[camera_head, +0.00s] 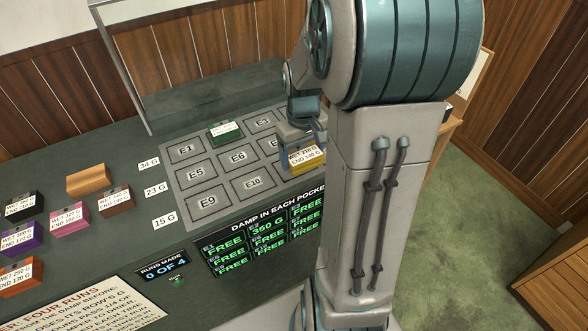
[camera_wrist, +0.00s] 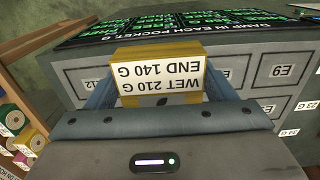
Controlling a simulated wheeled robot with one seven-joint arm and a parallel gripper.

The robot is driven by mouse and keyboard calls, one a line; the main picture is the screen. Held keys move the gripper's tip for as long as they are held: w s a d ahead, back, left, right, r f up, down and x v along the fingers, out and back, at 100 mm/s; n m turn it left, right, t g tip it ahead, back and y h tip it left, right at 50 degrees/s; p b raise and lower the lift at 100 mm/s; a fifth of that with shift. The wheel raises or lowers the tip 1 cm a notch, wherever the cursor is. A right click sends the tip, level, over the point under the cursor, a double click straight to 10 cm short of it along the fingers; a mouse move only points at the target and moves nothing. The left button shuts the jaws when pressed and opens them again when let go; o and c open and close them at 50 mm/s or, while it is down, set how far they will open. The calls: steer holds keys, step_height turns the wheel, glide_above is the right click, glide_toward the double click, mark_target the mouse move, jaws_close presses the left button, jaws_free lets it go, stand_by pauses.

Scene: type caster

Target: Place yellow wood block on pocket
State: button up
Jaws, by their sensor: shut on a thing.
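The yellow wood block (camera_head: 308,161) has a white label reading WET 210 G, END 140 G. It also shows in the wrist view (camera_wrist: 152,54), between the two blue fingers. My gripper (camera_head: 303,146) is shut on it at the right side of the grey pocket panel (camera_head: 222,203). Pockets E1, E5, E6, E9 and E10 are readable and look empty. The block, my gripper and my arm hide the right-hand pockets. I cannot tell whether the block touches the panel or hangs just above it.
A green block (camera_head: 224,129) sits in the panel's back row. Orange-brown (camera_head: 88,179), black (camera_head: 24,206), pink (camera_head: 69,219), brown (camera_head: 116,199), purple (camera_head: 20,238) and red-orange (camera_head: 20,278) blocks stand at left. A display (camera_head: 262,240) lists pocket damp; another reads 0 OF 4.

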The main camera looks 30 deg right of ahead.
steer(key=s+d+r, duration=0.1)
steer(key=s+d, duration=0.1)
steer(key=s, duration=0.2)
steer(key=w+f, duration=0.2)
steer(key=w, duration=0.2)
steer(key=w+f, duration=0.2)
steer(key=w, duration=0.1)
steer(key=w+f+p, duration=0.1)
steer(key=w+f, duration=0.1)
steer(key=w, duration=0.2)
steer(key=shift+w+a+f, duration=0.2)
steer(key=shift+w+f, duration=0.05)
steer(key=shift+w, duration=0.05)
steer(key=shift+f+p, duration=0.45)
steer(key=shift+f, duration=1.55)
steer(key=shift+f, duration=0.25)
steer(key=o, duration=1)
steer(key=shift+o, duration=0.2)
